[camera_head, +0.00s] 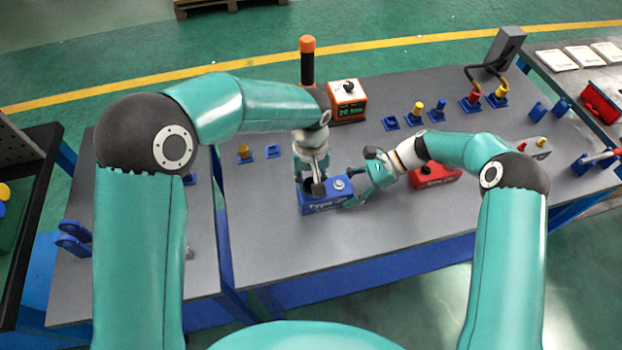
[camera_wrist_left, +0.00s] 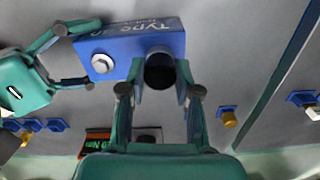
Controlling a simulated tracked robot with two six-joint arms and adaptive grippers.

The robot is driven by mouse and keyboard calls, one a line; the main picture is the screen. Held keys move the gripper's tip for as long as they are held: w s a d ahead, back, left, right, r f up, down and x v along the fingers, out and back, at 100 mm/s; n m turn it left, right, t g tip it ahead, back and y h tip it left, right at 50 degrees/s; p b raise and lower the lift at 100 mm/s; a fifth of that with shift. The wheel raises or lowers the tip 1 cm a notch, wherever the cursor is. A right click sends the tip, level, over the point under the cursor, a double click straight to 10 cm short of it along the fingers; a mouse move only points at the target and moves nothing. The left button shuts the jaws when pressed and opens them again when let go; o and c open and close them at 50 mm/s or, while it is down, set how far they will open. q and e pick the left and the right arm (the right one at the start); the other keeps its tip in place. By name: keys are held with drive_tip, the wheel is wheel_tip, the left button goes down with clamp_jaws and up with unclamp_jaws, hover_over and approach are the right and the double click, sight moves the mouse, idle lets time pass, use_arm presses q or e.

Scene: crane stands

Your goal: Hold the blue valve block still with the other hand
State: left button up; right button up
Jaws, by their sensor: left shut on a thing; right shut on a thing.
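The blue valve block (camera_head: 328,206), with white lettering on its front, sits on the grey table; it also shows in the left wrist view (camera_wrist_left: 128,42). My left gripper (camera_head: 316,184) comes down from above and is shut on the dark cylinder, one finger on each side. My right gripper (camera_head: 358,185) is shut on the block's right end, its fingers on opposite sides. The fingers partly hide the cylinder in the head view.
A red box (camera_head: 436,180) stands right of the block, behind my right forearm. An orange-and-white display unit (camera_head: 347,102) and an orange-topped black post (camera_head: 307,62) stand behind. Several blue holders with coloured fittings line the back. The table's front strip (camera_head: 330,248) is clear.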

use_arm(q)
drive_tip(key=m, duration=0.4)
clamp_jaws()
drive_tip(key=shift+m, duration=0.6)
drive_tip(key=m, duration=0.4)
drive_tip(key=shift+m, duration=0.6)
drive_tip(key=shift+m, duration=1.2)
drive_tip(key=m, duration=0.2)
drive_tip(key=shift+m, duration=0.4)
